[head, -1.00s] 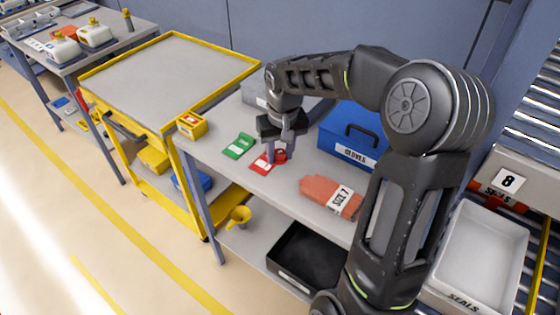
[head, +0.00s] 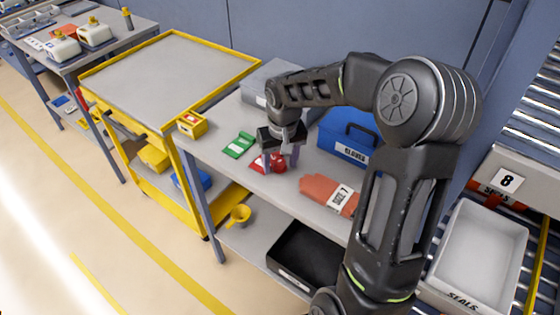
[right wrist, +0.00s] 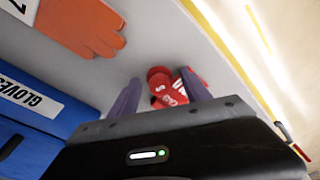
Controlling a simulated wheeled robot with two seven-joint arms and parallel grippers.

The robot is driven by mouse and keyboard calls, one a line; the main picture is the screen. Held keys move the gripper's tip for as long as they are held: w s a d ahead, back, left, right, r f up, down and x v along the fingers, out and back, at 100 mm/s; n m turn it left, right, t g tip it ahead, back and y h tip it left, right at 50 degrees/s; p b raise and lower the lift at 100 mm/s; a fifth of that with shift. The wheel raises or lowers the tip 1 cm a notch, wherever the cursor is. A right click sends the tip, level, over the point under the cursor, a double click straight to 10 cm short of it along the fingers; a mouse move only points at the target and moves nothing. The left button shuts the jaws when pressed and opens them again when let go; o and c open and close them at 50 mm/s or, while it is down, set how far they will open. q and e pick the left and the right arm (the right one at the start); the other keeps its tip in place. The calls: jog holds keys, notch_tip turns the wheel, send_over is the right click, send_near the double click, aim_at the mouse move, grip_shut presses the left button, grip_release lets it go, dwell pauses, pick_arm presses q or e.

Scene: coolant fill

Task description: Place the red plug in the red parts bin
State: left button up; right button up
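The red plug (head: 280,164) is on the grey workbench, beside or on a red-and-white card (head: 261,165); the overlap hides which. My right gripper (head: 282,158) points down over it, fingers apart. In the right wrist view the red plug (right wrist: 160,82) shows beyond and between the two spread fingers (right wrist: 160,98); I cannot tell whether they touch it. My left gripper is not in view. I cannot clearly pick out a red parts bin; a small red shape (head: 86,97) shows beside the yellow cart.
A green card (head: 239,145), an orange glove pack (head: 320,190) and a blue gloves box (head: 346,137) lie around the gripper. A yellow box (head: 192,124) sits at the left corner. Below are a black bin (head: 305,258) and yellow funnel (head: 239,214). The yellow cart's top (head: 170,67) is clear.

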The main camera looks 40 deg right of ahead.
aim_at(282, 172)
notch_tip(282, 172, up, 12)
jog(key=s, duration=0.1)
jog(key=shift+s+a+r+b, duration=0.15)
jog(key=shift+s+a+b, duration=0.1)
jog(key=shift+b, duration=0.15)
jog(key=shift+c, duration=0.2)
dwell(0.6)
